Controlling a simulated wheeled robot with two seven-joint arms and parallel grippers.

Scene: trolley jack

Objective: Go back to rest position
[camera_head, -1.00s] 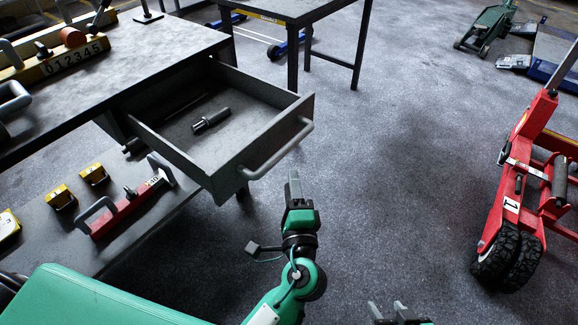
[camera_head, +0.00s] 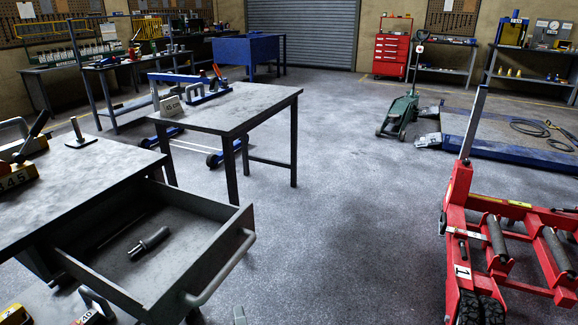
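My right gripper is out of view. The drawer is pulled out from the workbench (camera_head: 70,185) at the left, and a dark cylindrical tool (camera_head: 150,243) lies in it.
A red wheeled trolley (camera_head: 459,222) marked 1 stands at the right. A metal table (camera_head: 240,105) stands beyond the drawer. A green trolley jack (camera_head: 398,115) and a blue ramp (camera_head: 490,152) are farther back. The floor (camera_head: 345,225) between is clear.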

